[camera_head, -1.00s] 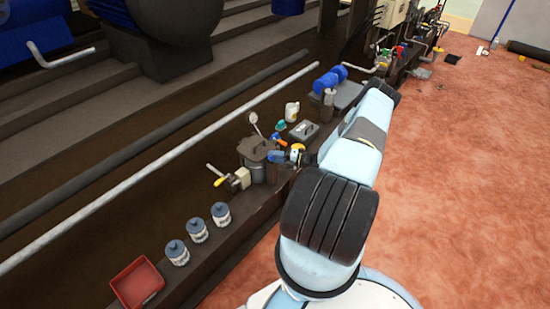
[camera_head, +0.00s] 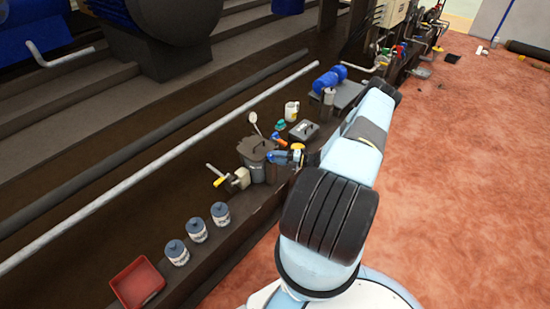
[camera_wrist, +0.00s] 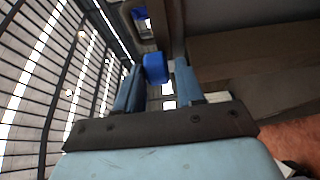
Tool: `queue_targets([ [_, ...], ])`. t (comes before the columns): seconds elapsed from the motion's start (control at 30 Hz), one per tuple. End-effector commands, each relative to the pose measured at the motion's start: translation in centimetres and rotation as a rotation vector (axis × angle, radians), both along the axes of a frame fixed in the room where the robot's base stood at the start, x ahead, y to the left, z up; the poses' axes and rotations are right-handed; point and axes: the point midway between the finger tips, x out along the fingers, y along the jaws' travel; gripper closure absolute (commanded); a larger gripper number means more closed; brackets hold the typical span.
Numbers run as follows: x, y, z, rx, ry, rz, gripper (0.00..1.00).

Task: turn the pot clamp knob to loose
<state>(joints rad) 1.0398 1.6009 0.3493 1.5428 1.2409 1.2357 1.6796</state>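The dark grey lidded pot (camera_head: 258,147) stands on the bench ledge in the head view. My gripper (camera_head: 277,157) is at its right side, with its blue fingertips close to the pot's wall. In the wrist view a blue knob (camera_wrist: 155,68) shows between the tips of my two blue fingers (camera_wrist: 157,78). The left finger is close to the knob or touching it. A narrow gap shows between the knob and the right finger, so the fingers look open around it. The knob's shaft and mark are hidden.
A cream block with a yellow-tipped lever (camera_head: 236,180) is left of the pot. Several grey-capped bottles (camera_head: 197,231) and a red tray (camera_head: 137,283) stand nearer. A grey case (camera_head: 304,131) and a white jug (camera_head: 291,111) stand beyond.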

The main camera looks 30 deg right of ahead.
Motion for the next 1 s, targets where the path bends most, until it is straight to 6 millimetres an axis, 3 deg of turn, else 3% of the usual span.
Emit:
queue_targets([
  [0.6, -7.4, -8.2, -0.1, -0.003, 0.001, -0.002, 0.62],
  [1.0, -8.4, -9.3, -0.1, -0.002, 0.002, 0.000, 0.62],
])
